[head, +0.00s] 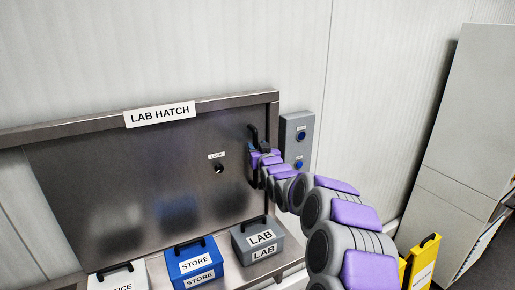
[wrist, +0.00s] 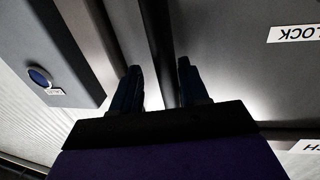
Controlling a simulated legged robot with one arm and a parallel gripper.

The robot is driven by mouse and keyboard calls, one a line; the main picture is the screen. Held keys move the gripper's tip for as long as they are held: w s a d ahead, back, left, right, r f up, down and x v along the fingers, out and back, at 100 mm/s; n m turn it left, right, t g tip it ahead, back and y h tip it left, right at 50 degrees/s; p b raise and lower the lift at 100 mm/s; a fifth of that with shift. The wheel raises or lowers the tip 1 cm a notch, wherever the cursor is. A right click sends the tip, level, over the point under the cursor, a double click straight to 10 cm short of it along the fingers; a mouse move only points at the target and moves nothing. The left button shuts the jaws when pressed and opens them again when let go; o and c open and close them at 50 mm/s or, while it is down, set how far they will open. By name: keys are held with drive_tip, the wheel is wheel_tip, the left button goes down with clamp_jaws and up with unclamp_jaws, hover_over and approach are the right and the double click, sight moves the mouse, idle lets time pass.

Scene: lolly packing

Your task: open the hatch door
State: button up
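The hatch door (head: 120,170) is a large steel panel in a frame under a "LAB HATCH" sign (head: 160,114). It looks closed. A small "LOCK" label and a dark round lock (head: 219,168) sit on its right half. My gripper (head: 257,148) is at the door's right edge, where dark parts show that may include a handle; my gripper partly hides them. In the wrist view, my two dark fingers (wrist: 157,78) stand apart, with a dark upright strip behind and between them. I cannot tell whether that strip is a handle or the door edge.
A grey box with blue buttons (head: 306,122) is on the wall right of the hatch; one blue button (wrist: 40,76) shows in the wrist view. A grey "LAB" case (head: 238,243), a blue "STORE" case (head: 180,272) and a white case (head: 135,282) stand on the ledge below.

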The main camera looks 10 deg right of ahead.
drive_tip(key=shift+a, duration=0.75)
drive_tip(key=shift+c, duration=1.1)
drive_tip(key=shift+w+d, duration=0.1)
drive_tip(key=shift+d, duration=0.25)
drive_tip(key=c, duration=0.4)
clamp_jaws()
